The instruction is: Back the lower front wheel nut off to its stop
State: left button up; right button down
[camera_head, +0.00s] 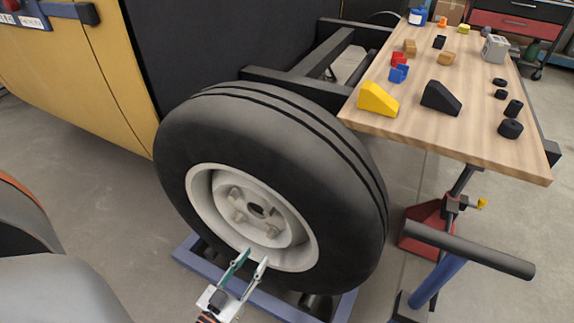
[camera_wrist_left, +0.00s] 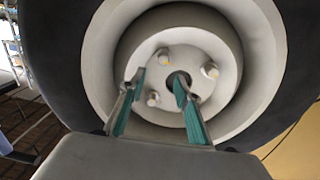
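The wheel (camera_head: 225,120) has a black tyre and a pale rim, with several nuts around a dark centre hole. Two low nuts show in the head view: a left one (camera_head: 238,216) and a right one (camera_head: 272,232). My left gripper (camera_head: 255,257) is open in front of the lower rim, its fingers apart and pointing at the hub. In the left wrist view its fingertips (camera_wrist_left: 158,82) frame part of the hub, and a nut (camera_wrist_left: 153,99) shows between them, nearer the left finger. I see no grip on it. My right gripper is out of view.
A wooden table (camera_head: 470,120) at the right bears wedges, blocks and small black parts. A red stand with a blue post and dark bar (camera_head: 470,250) stands right of the tyre. A blue frame (camera_head: 275,302) lies under the wheel. A yellow body panel (camera_head: 75,80) is at left.

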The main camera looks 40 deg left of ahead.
aim_at(269, 237)
pick_arm(q)
jog(key=x, duration=0.2)
jog(key=b+x, duration=0.1)
jog(key=x, duration=0.1)
jog(key=f+x, duration=0.1)
jog(key=x, duration=0.2)
jog(key=shift+a+b, duration=0.2)
jog(key=shift+b, duration=0.15)
jog(key=shift+w+a, duration=0.1)
jog(key=shift+w, duration=0.4)
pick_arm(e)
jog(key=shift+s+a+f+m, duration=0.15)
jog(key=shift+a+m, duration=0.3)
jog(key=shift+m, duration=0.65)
pick_arm(q)
grip_shut()
